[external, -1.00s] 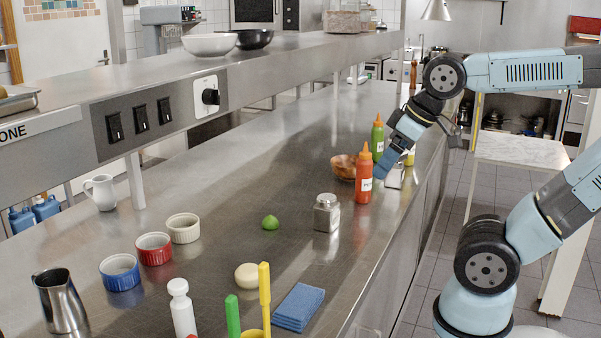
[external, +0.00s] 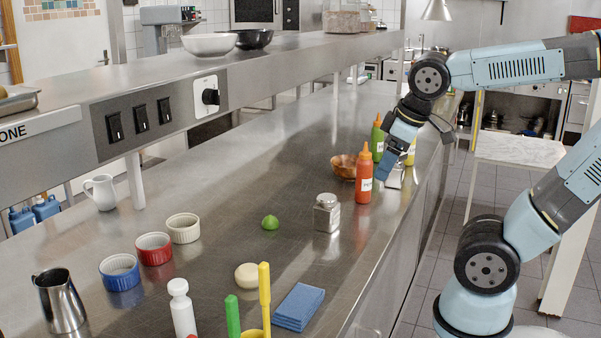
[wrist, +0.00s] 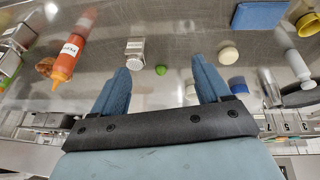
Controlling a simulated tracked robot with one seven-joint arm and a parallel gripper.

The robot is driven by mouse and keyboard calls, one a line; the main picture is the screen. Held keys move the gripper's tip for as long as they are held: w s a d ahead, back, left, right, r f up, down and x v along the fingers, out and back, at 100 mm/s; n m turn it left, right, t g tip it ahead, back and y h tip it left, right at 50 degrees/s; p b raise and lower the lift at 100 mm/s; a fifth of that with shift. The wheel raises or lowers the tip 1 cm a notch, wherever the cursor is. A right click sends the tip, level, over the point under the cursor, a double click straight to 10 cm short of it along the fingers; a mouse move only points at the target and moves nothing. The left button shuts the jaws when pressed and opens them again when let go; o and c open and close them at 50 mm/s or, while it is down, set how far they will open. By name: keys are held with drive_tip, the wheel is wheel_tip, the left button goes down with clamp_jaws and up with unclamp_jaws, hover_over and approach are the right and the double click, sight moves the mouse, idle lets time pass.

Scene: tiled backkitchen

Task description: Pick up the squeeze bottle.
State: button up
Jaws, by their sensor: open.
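An orange-red squeeze bottle (external: 364,182) with an orange nozzle and white label stands upright on the steel counter. A green squeeze bottle (external: 377,140) stands behind it, and a yellow one (external: 411,152) is partly hidden behind my arm. My gripper (external: 386,168) is low over the counter, just right of the orange-red bottle in the external view. In the wrist view its two blue fingers (wrist: 162,82) are spread with nothing between them. The orange-red bottle (wrist: 70,56) lies left of both fingers there.
A copper-coloured bowl (external: 343,166) stands left of the orange-red bottle. A glass shaker (external: 326,213) with a metal lid and a lime (external: 270,222) are nearer the camera. A raised shelf (external: 250,75) runs along the left. The central counter is mostly clear.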

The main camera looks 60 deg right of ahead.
drive_tip(key=w+d+f+n+g+h, duration=0.3)
drive_tip(key=d+g, duration=0.1)
drive_tip(key=d, duration=0.4)
drive_tip(key=n+g+h, duration=0.5)
drive_tip(key=n+h, duration=0.6)
drive_tip(key=h, duration=0.2)
hover_over(361, 159)
drive_tip(key=a, duration=0.1)
wheel_tip(361, 159, down, 3)
drive_tip(key=shift+w+f, duration=0.1)
drive_tip(key=shift+f, duration=2.75)
drive_tip(key=shift+d+f, duration=0.15)
drive_tip(key=shift+d, duration=0.15)
drive_tip(key=x, duration=0.4)
drive_tip(key=shift+d, duration=0.2)
drive_tip(key=shift+c, duration=0.3)
clamp_jaws()
